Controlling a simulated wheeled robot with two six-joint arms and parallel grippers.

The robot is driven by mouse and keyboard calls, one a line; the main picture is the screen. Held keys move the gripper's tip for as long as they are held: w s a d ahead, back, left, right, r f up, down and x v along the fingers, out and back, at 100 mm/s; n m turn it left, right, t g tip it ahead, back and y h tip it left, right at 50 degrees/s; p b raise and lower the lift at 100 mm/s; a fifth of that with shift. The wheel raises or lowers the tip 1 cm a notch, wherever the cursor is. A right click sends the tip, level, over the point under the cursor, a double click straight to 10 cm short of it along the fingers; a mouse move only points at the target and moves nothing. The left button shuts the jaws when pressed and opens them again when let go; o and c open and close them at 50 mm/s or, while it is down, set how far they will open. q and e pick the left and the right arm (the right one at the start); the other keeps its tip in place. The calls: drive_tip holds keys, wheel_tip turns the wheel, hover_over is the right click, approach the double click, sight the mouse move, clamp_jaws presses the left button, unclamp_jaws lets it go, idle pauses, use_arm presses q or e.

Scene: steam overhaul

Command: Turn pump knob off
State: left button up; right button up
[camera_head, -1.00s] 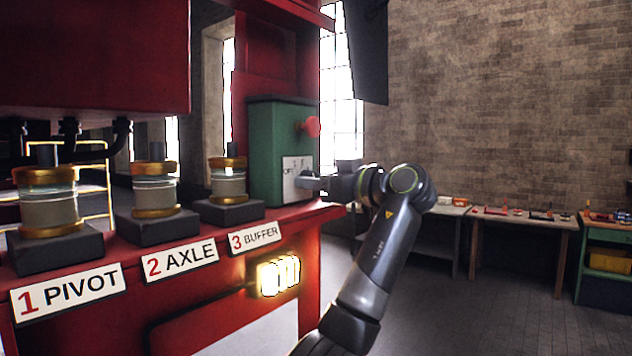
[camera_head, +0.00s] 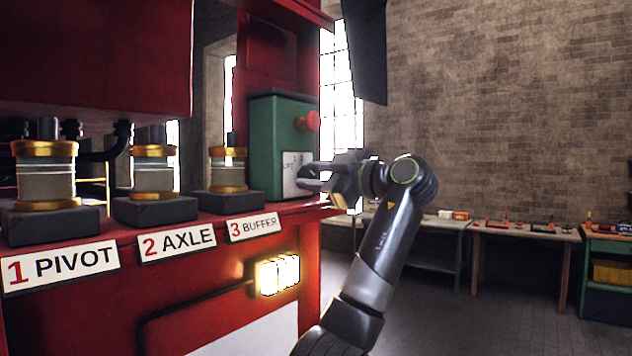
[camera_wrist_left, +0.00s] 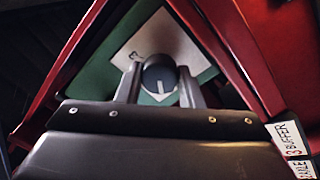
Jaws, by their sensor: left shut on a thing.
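The green pump box (camera_head: 268,150) stands on the red machine's ledge, with a red round button (camera_head: 313,121) on its side and a white label plate (camera_head: 292,172) below. In the left wrist view, the dark round knob (camera_wrist_left: 159,74) with a pale pointer line sits in front of the white plate (camera_wrist_left: 150,42). My left gripper (camera_head: 312,172) reaches the plate from the right. In the wrist view its two fingers (camera_wrist_left: 159,88) are on either side of the knob, shut on it. The knob is hidden by the gripper in the head view. My right gripper is not in view.
Three glass cylinders with brass rings stand on dark blocks along the ledge, above plates reading PIVOT (camera_head: 62,265), AXLE (camera_head: 177,243) and BUFFER (camera_head: 254,228). A glowing lamp (camera_head: 277,274) is below. Workbenches (camera_head: 525,232) line the brick wall, with open floor before them.

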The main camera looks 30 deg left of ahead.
use_arm(q)
drive_tip(key=shift+n, duration=0.4)
drive_tip(key=o, duration=1)
drive_tip(key=shift+d+f, duration=0.1)
drive_tip(key=shift+d, duration=0.25)
drive_tip(key=s+d+b, duration=0.1)
drive_tip(key=d+b, duration=0.3)
drive_tip(key=d, duration=1.2)
drive_tip(key=shift+s+d, duration=0.3)
drive_tip(key=shift+s, duration=0.1)
drive_tip(key=shift+f, duration=0.15)
